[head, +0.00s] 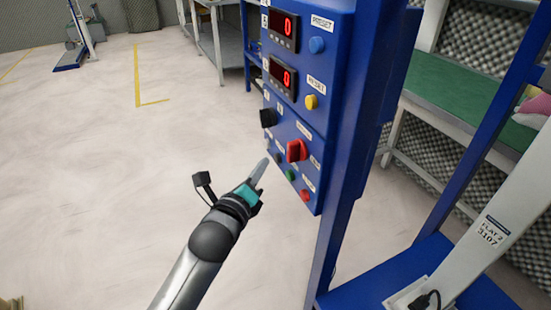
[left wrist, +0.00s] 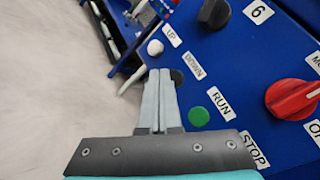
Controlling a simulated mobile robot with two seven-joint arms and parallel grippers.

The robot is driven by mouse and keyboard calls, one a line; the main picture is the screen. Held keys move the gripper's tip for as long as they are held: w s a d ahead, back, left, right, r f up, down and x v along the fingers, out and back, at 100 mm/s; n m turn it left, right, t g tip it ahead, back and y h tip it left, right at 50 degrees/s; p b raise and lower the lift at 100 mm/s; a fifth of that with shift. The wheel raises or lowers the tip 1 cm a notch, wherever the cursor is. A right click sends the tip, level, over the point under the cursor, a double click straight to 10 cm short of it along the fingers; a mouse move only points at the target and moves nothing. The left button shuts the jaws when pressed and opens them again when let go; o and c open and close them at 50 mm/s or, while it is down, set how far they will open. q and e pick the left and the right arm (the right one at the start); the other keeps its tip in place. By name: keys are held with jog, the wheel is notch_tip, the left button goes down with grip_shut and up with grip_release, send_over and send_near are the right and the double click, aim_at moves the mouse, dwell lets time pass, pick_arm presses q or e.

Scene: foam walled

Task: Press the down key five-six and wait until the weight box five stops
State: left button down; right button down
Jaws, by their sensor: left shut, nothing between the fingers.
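The blue control panel (head: 330,110) stands right of centre in the head view. In the left wrist view, a black key (left wrist: 177,77) sits beside a label reading DOWN, partly hidden behind my fingertips. My left gripper (left wrist: 160,76) is shut and empty, its tips at this key; I cannot tell whether they touch it. In the head view my left gripper (head: 262,165) points at the panel's lower left edge. A white key (left wrist: 155,47) by the UP label is just beyond the tips. I cannot make out weight box five. My right gripper is not in view.
A green RUN button (left wrist: 199,116) lies close to the fingers. A red knob (head: 297,150) and black knob (head: 268,118) stick out of the panel. Two displays read 0.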

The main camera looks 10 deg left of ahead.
pick_arm(q)
jog(key=shift+w, duration=0.1)
dwell(0.5)
jog(key=shift+w+d, duration=0.15)
jog(key=shift+d, duration=0.2)
